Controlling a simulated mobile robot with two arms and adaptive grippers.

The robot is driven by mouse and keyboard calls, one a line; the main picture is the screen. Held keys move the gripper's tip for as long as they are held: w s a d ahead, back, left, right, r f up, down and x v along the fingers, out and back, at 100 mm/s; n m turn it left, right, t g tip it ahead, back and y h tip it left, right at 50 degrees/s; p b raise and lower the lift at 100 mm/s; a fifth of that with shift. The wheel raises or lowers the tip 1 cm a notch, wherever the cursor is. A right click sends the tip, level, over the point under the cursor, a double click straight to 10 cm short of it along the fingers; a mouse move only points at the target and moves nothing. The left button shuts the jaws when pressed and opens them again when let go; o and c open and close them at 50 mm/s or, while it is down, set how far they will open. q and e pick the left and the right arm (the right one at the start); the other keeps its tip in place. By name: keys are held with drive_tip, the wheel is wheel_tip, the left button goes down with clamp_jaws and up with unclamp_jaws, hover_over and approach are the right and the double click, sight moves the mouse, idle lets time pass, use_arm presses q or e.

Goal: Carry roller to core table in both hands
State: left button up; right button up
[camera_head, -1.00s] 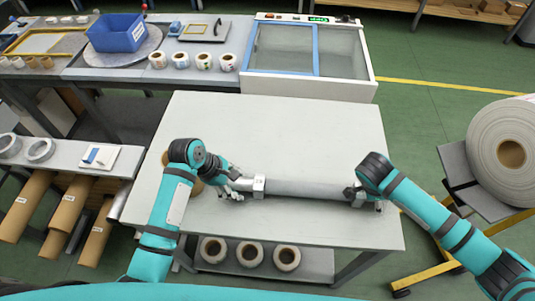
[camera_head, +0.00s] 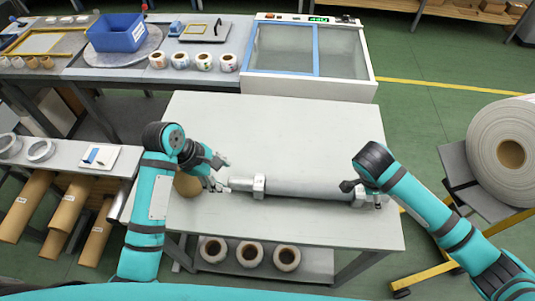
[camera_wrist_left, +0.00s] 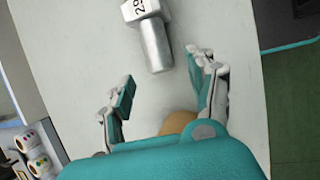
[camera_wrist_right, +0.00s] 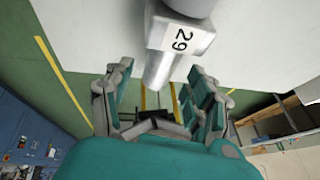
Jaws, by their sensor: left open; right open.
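The grey roller (camera_head: 308,188) lies across the white table (camera_head: 290,130) with a light collar near each end. My left gripper (camera_head: 222,175) is open and empty, just left of the roller's left end. In the left wrist view the roller's bare end (camera_wrist_left: 155,45) points toward the gap between the open fingers, apart from them. My right gripper (camera_head: 364,195) is at the roller's right end. In the right wrist view its open fingers stand on either side of the roller's end shaft (camera_wrist_right: 158,70), beyond the collar marked 29. Contact there cannot be told.
A brown core (camera_head: 187,184) sits on the table beneath my left gripper. Several small rolls (camera_head: 203,62) and a blue bin (camera_head: 116,33) stand on the back bench. A large roll (camera_head: 505,140) is at the right. The table behind the roller is clear.

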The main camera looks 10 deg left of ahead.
drive_tip(key=shift+v, duration=1.4)
